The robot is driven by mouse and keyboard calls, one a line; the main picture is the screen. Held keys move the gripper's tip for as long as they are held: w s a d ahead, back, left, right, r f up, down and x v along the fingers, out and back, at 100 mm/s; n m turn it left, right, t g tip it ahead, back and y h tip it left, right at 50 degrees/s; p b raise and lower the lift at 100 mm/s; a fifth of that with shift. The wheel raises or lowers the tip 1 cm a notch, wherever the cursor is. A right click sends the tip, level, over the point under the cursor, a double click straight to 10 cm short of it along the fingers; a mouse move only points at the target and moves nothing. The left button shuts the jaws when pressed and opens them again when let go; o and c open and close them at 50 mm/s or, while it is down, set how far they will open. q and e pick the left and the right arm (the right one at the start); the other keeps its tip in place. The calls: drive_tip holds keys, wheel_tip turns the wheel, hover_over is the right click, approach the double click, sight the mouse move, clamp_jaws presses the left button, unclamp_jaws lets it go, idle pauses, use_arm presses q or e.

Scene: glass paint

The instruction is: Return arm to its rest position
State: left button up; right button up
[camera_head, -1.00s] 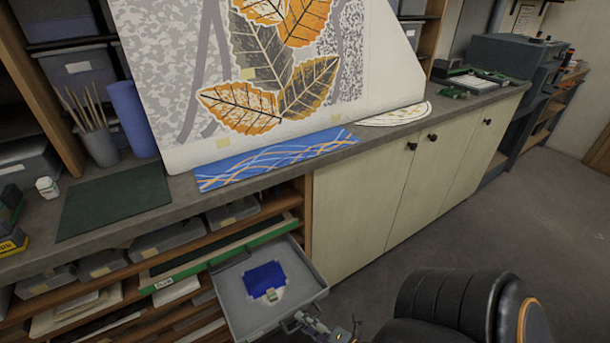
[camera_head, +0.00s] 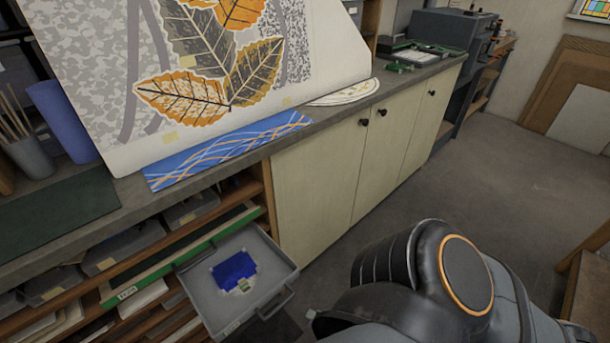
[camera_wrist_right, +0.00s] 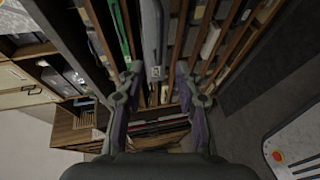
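My right arm (camera_head: 430,270) fills the lower right of the head view, a dark joint with an orange ring. Its gripper (camera_wrist_right: 157,75) shows in the right wrist view, with two fingers wide apart and nothing between them. The fingers point toward the shelving, which lies beyond them. In the head view the arm and the picture edge hide most or all of this gripper. My left gripper is not in view. An open drawer (camera_head: 273,288) holds a blue piece (camera_head: 235,267) on its grey bottom.
The grey counter (camera_head: 330,122) carries a large leaf-pattern panel (camera_head: 285,60), a blue patterned strip (camera_head: 225,150) and a blue roll (camera_head: 62,120). Cream cupboards (camera_head: 320,185) stand below it. The floor (camera_head: 490,175) to the right is clear. A wooden piece (camera_head: 590,290) stands at the right edge.

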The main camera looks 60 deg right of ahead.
idle(0.6)
drive_tip(key=d+f+m+g+h+p, duration=0.3)
drive_tip(key=f+m+g, duration=0.3)
drive_tip(key=f, duration=0.7)
drive_tip(key=s+a+f+m+g+p, duration=0.1)
drive_tip(key=s+a+f+m+g, duration=0.1)
drive_tip(key=s+f+m+g, duration=0.2)
drive_tip(key=s+a+f+m+g+p, duration=0.1)
drive_tip(key=s+f+m+g, duration=0.3)
drive_tip(key=f+m, duration=0.4)
wheel_tip(320, 180, down, 2)
drive_tip(key=shift+s+a+f+m+g, duration=0.35)
drive_tip(key=shift+s+a, duration=0.25)
drive_tip(key=shift+s, duration=0.2)
